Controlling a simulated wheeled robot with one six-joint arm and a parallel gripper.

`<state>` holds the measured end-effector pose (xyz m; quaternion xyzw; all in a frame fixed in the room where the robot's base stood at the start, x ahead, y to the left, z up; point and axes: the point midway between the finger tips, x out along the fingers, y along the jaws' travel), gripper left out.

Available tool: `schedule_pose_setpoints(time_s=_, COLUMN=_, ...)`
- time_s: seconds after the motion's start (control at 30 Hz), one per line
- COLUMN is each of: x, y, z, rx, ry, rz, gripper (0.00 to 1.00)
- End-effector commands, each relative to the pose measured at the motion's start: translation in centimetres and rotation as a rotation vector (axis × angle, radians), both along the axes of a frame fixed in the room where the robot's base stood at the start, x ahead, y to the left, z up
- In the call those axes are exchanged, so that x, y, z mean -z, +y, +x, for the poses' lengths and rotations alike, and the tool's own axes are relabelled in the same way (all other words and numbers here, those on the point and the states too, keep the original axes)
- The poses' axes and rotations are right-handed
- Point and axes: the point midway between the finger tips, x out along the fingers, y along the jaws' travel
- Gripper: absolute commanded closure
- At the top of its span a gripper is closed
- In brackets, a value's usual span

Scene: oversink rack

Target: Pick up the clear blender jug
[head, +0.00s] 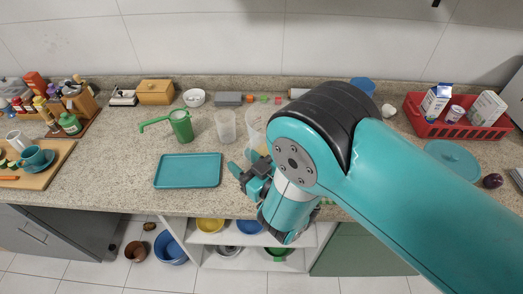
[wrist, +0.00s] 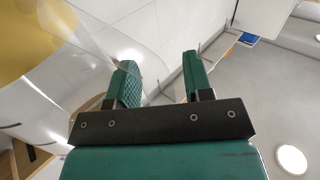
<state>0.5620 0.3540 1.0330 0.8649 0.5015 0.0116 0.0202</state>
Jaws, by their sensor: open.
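A large clear jug (head: 256,118) stands on the counter, partly hidden behind my arm, with something yellowish low in it. A smaller clear cup (head: 226,124) stands just left of it. I cannot tell for certain which is the blender jug, but the larger one fits better. My gripper (head: 243,164) is open just in front of the large jug, near the counter's front. In the wrist view, my gripper (wrist: 161,78) has its fingers apart with nothing visibly held. A clear curved wall (wrist: 100,35) passes close to the left finger; contact cannot be told.
A green jug (head: 181,125) and a teal tray (head: 188,171) are to the left. A red basket (head: 455,128) with cartons stands far right. A grey block (head: 228,99) and small items line the back.

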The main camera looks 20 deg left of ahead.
Motion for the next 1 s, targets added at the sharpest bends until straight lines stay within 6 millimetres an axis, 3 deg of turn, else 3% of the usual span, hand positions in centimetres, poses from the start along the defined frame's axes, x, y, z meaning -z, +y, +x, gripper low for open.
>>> schedule_pose_setpoints(time_s=0.07, x=0.0, y=0.0, z=0.0, rx=-0.001, ry=0.0, rz=0.0, gripper=0.53)
schedule_pose_setpoints(time_s=0.27, x=0.0, y=0.1, z=-0.1, rx=-0.002, ry=0.0, rz=0.0, gripper=0.97)
schedule_pose_setpoints(time_s=0.3, x=0.0, y=0.1, z=-0.1, rx=-0.003, ry=0.0, rz=0.0, gripper=1.0)
schedule_pose_setpoints(time_s=0.77, x=-0.8, y=0.1, z=-0.1, rx=-0.004, ry=-0.003, rz=0.001, gripper=1.0)
schedule_pose_setpoints(time_s=0.93, x=-3.2, y=0.2, z=-0.1, rx=-0.004, ry=-0.005, rz=0.003, gripper=1.0)
schedule_pose_setpoints(time_s=1.0, x=-5.1, y=0.1, z=-0.1, rx=-0.004, ry=-0.004, rz=0.001, gripper=1.0)
